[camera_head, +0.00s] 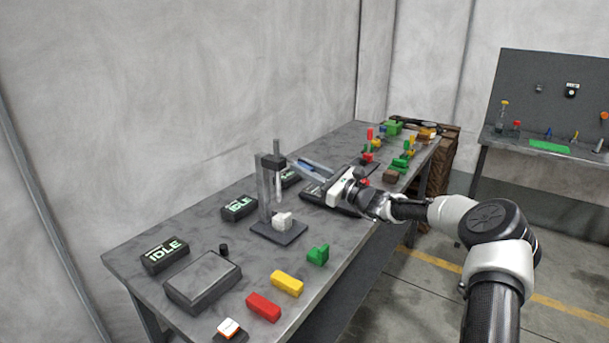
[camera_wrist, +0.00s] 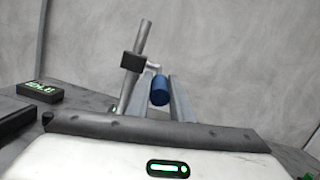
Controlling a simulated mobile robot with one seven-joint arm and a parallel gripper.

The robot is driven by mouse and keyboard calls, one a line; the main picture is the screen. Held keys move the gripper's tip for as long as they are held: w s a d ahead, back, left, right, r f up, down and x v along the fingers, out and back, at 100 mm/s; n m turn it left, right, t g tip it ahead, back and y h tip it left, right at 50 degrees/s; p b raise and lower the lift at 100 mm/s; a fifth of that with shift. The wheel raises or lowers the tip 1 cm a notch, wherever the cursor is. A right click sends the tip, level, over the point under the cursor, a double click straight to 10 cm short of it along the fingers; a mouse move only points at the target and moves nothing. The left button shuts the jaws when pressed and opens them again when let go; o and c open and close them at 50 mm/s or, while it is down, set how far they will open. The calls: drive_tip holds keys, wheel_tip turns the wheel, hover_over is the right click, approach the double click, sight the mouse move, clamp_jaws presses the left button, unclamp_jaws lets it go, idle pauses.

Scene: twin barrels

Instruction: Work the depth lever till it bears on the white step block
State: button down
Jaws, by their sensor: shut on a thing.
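The depth gauge stand (camera_head: 263,190) has a dark upright, a collar and a thin vertical rod (camera_head: 278,185). The white step block (camera_head: 283,221) sits on its dark base (camera_head: 292,236). The rod's lower end is above the block; I cannot tell whether they touch. The block is out of the wrist view. The lever's blue handle (camera_wrist: 160,91) lies between my gripper's fingers (camera_wrist: 160,77), and the gripper is shut on it. A short light arm joins the handle to the dark collar (camera_wrist: 133,61). In the head view my gripper (camera_head: 305,166) reaches in from the right.
Dark IDLE displays (camera_head: 164,255) stand along the wall side. A grey pad (camera_head: 203,281), red block (camera_head: 263,306), yellow block (camera_head: 287,283) and green block (camera_head: 318,254) lie nearer. Several coloured parts (camera_head: 403,160) crowd the bench's far end.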

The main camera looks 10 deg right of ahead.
drive_tip(key=shift+w+a+f+t+y+b, duration=0.2)
drive_tip(key=shift+f+t+y+b, duration=0.55)
drive_tip(key=shift+b, duration=0.8)
drive_tip(key=shift+w+a+f+t+y+b, duration=0.15)
drive_tip(key=shift+f+t+y+b, duration=0.6)
drive_tip(key=shift+b, duration=0.75)
drive_tip(key=c, duration=1.6)
unclamp_jaws()
drive_tip(key=shift+o, duration=0.2)
drive_tip(key=p+v, duration=0.1)
drive_tip(key=v, duration=1.6)
drive_tip(key=shift+s+d+p, duration=0.2)
drive_tip(key=shift+p, duration=0.2)
drive_tip(key=shift+c, duration=0.3)
